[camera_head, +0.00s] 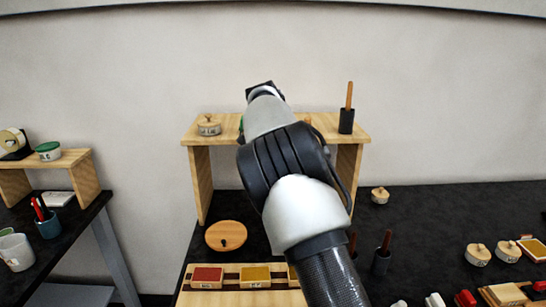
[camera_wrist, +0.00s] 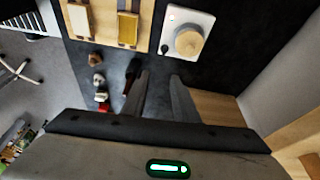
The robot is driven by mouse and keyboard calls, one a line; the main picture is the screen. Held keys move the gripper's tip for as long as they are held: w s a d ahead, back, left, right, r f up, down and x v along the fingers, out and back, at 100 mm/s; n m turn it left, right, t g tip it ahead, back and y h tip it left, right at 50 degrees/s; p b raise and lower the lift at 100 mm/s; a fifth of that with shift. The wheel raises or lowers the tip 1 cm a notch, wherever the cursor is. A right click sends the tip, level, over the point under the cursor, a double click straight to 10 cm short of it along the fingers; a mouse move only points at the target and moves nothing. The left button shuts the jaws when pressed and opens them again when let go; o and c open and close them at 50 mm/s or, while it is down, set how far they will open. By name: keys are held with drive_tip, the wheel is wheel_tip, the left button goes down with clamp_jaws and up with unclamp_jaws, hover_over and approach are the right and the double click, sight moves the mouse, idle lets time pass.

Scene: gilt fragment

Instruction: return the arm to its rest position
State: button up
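My arm rises from the bottom centre of the head view and bends up and to the left, with its dark wrist end (camera_head: 260,90) above the wooden shelf (camera_head: 200,185). The fingers cannot be made out there. In the wrist view my gripper (camera_wrist: 160,80) shows two dark fingers with a clear gap between them. It is open and nothing is between the fingers. The dark table top shows beyond the fingertips.
On the shelf stand a lidded jar (camera_head: 209,126) and a dark holder (camera_head: 346,121) with a brown stick. A round wooden disc (camera_head: 226,236) and red (camera_head: 207,276) and yellow pads (camera_head: 256,275) lie below. Lidded jars (camera_head: 478,255) stand right. A white square device (camera_wrist: 189,22) shows in the wrist view.

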drive_tip(key=s+d+r+n+t+y+p, duration=0.1)
drive_tip(key=s+d+r+n+y+p, duration=0.2)
drive_tip(key=s+r, duration=0.45)
drive_tip(key=s+d+r+n+t+y, duration=0.1)
drive_tip(key=s+d+r+n, duration=0.3)
drive_tip(key=s+r, duration=0.3)
drive_tip(key=s+a+f+n+t+p, duration=0.1)
drive_tip(key=s+n, duration=0.9)
drive_tip(key=s, duration=1.2)
drive_tip(key=f+t+p, duration=0.1)
drive_tip(key=t+p, duration=0.1)
drive_tip(key=shift+s+t, duration=0.15)
drive_tip(key=shift+t, duration=0.15)
